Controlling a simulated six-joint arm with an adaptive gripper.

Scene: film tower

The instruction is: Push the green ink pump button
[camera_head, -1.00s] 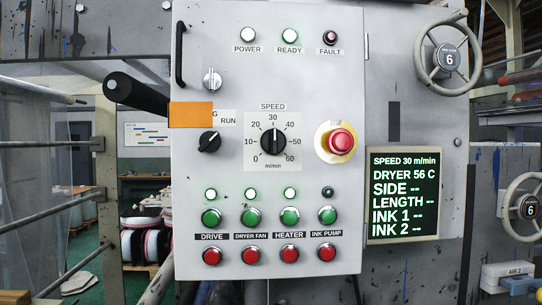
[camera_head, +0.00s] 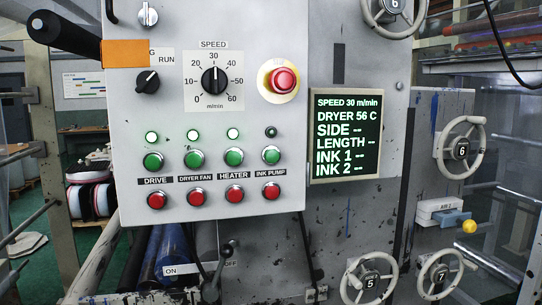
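The green ink pump button (camera_head: 271,155) is on the grey control panel (camera_head: 130,200), at the right end of the row of green buttons. Its small indicator lamp (camera_head: 271,132) above is dark. The "INK PUMP" label (camera_head: 270,172) and a red button (camera_head: 271,192) are below it. The drive (camera_head: 152,161), dryer fan (camera_head: 194,158) and heater (camera_head: 233,156) green buttons are to its left, each under a lit lamp.
A red emergency stop (camera_head: 284,79) sticks out above the buttons. A display (camera_head: 345,136) and handwheels (camera_head: 461,151) are to the right. The space before the buttons looks clear.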

